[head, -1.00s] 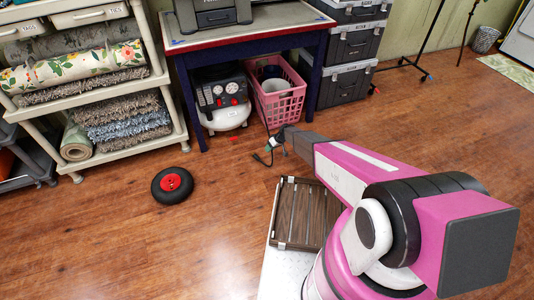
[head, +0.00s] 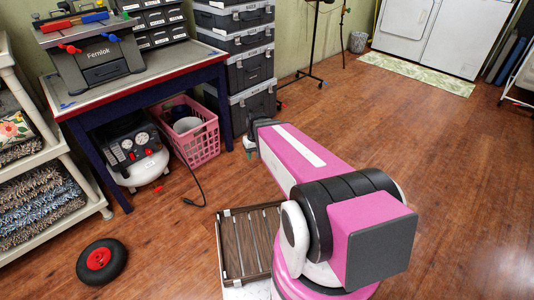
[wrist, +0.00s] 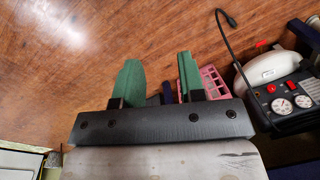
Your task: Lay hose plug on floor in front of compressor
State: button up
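The compressor (head: 135,152) is white and black with two gauges and stands on the floor under the blue table. It also shows at the right of the wrist view (wrist: 290,100). A black hose runs from beside it to the hose plug (head: 193,203), which lies on the wood floor in front of the pink basket, right of the compressor's front. In the wrist view the plug (wrist: 231,20) is at the hose's far end. My gripper (wrist: 158,65) has its green fingers apart with nothing between them. In the head view my arm mostly hides it.
The pink basket (head: 195,137) stands right of the compressor. A blue table (head: 150,97) stands over both, with dark stacked cases (head: 250,70) beside it. A black wheel with a red hub (head: 101,260) lies on the floor. Open floor lies at right.

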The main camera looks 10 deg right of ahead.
jog(key=s+d+r+m+h, duration=0.1)
jog(key=s+d+r, duration=0.3)
jog(key=s+r, duration=0.1)
jog(key=shift+s+d+r+m, duration=0.25)
jog(key=shift+s+d+m, duration=0.15)
jog(key=shift+s, duration=0.15)
dwell(0.6)
